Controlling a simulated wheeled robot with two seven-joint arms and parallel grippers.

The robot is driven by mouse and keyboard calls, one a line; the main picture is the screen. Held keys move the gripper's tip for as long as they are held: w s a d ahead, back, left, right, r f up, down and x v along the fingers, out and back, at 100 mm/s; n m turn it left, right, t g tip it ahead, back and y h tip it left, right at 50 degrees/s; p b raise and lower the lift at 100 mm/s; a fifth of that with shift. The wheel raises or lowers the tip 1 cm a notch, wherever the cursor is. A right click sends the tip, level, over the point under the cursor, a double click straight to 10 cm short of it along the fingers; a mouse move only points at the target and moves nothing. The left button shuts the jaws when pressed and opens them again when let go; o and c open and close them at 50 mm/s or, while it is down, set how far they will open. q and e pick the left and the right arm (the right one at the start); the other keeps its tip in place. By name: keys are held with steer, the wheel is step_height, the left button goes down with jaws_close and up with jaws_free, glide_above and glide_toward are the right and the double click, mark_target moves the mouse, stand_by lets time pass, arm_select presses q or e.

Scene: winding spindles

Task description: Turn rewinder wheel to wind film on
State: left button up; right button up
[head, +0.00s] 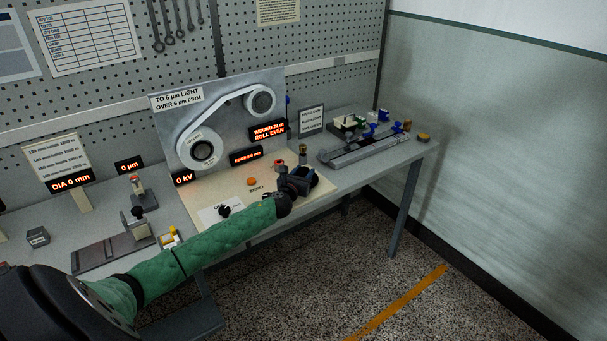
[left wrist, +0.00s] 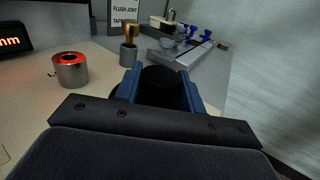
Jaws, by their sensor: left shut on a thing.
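The rewinder (head: 220,115) is an upright grey panel with two white rolls joined by a pale film path. Its lit signs include "WOUND", "ROLL EVEN" and "0 kV". My left gripper (head: 299,180) is at the bench's front edge, below the panel's right side. In the left wrist view, its blue fingers (left wrist: 160,92) are shut on a dark round grip (left wrist: 161,76), which looks like the rewinder wheel's handle. The rest of the wheel is mostly hidden by the gripper. My right gripper is not in view.
A metal cylinder with a red top (left wrist: 70,70) and a brass-topped post (left wrist: 129,45) stand close to the gripper. A metal rail fixture (head: 375,147) lies to the right. A small slide stand (head: 137,222) is at the left. Open floor lies in front.

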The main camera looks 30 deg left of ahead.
mark_target(303, 170)
arm_select(q)
steer(key=shift+m+h, duration=0.4)
steer(key=shift+h, duration=0.2)
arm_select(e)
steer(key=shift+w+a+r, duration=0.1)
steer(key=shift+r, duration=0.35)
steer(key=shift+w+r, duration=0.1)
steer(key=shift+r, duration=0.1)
arm_select(q)
steer(key=o, duration=0.9)
steer(key=shift+o, duration=0.3)
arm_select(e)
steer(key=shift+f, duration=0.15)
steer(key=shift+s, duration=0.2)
